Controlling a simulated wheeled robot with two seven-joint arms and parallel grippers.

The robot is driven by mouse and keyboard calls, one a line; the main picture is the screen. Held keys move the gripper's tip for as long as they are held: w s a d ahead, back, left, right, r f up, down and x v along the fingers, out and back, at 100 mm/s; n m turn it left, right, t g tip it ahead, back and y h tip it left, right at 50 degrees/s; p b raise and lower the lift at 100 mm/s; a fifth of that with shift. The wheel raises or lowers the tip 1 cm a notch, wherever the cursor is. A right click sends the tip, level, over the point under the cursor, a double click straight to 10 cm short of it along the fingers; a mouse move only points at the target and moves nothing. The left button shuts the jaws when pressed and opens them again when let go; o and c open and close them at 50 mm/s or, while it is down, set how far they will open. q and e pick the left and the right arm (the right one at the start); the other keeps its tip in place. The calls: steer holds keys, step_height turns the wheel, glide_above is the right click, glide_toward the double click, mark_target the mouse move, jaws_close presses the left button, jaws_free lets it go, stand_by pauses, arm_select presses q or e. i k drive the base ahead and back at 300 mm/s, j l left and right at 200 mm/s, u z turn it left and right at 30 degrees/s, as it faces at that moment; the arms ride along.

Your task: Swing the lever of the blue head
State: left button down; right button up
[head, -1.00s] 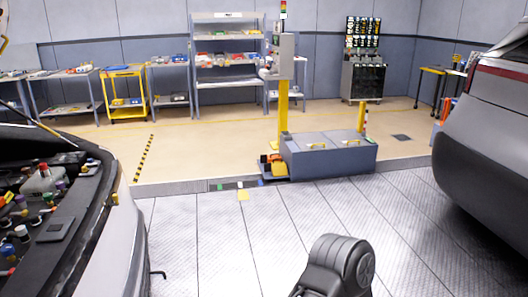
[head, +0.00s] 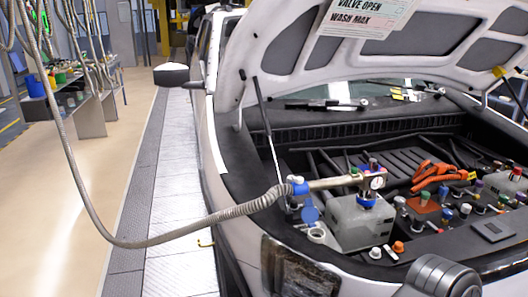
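The blue head (head: 367,198) sits on top of a grey tank (head: 358,222) in the open engine bay. A round gauge (head: 377,183) is on it, with small red and blue parts above. I cannot tell which small part is the lever. A pale metal tube (head: 335,183) runs left from the head to a blue fitting (head: 298,187) on a ribbed grey hose (head: 235,209). Neither of my grippers is in view. A dark rounded part of my own arm shows at the bottom right.
The car's raised hood (head: 345,45) hangs over the bay. A round blue cap (head: 310,214) is beside a white neck (head: 317,235). Orange cables (head: 437,175) and several coloured caps lie right of the tank. The hose hangs in a loop over the clear floor at left.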

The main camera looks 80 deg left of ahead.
mark_target(372, 164)
steer(key=u, duration=2.8)
